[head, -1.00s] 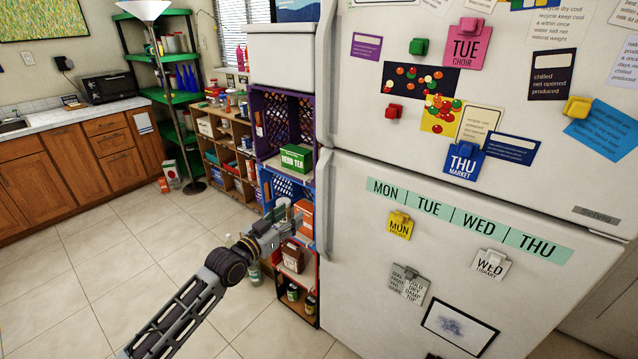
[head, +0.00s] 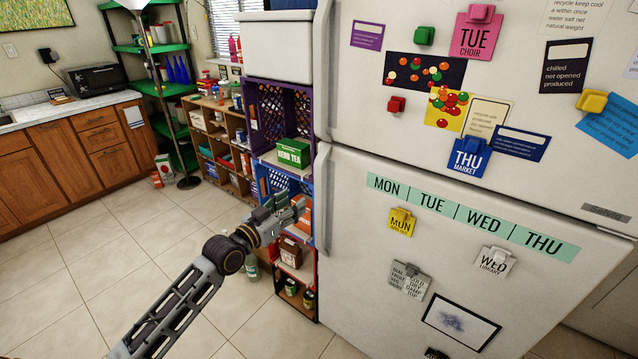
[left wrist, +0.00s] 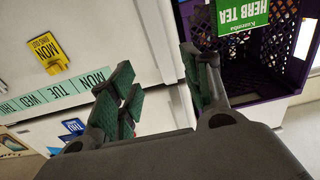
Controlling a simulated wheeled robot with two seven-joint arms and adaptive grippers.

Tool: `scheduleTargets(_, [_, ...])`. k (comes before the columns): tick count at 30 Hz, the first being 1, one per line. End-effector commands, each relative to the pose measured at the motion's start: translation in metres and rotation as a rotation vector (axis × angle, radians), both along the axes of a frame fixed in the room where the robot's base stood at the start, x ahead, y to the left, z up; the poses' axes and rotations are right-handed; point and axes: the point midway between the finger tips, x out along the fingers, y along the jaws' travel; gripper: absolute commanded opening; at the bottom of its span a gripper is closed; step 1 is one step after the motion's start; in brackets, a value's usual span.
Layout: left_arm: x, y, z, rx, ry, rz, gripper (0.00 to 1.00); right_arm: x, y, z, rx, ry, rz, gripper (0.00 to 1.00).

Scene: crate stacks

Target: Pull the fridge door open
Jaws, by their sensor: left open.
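The white fridge (head: 345,265) fills the right side of the head view, with an upper and a lower door, both shut. The lower door's long pale handle (head: 322,195) runs along its left edge. The upper door's handle (head: 323,70) is above it. My left gripper (head: 300,207) is open and empty, just left of the lower handle, apparently not touching it. In the left wrist view its two green-padded fingers (left wrist: 155,90) are spread apart, with the pale fridge edge beyond them. My right gripper is not in view.
Stacked crates, with a purple crate (head: 312,110) and a green herb tea box (head: 293,152), stand close beside the fridge's left edge, behind my gripper. Wooden cubbies (head: 205,150) and a green shelf (head: 140,48) stand farther back. The tiled floor (head: 110,255) at left is clear.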

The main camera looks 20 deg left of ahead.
Motion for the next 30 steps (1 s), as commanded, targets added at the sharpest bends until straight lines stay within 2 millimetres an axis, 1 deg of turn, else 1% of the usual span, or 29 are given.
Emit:
scheduleTargets(14, [0.004, -0.001, 0.001, 0.000, -0.001, 0.001, 0.48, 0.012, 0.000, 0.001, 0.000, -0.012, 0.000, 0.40])
scheduleTargets(21, [0.015, -0.005, 0.001, -0.003, -0.001, 0.001, 0.48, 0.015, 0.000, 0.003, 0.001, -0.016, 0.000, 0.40])
scheduleTargets(30, [0.036, -0.012, 0.001, -0.003, -0.001, 0.002, 0.48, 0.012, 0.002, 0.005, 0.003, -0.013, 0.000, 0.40])
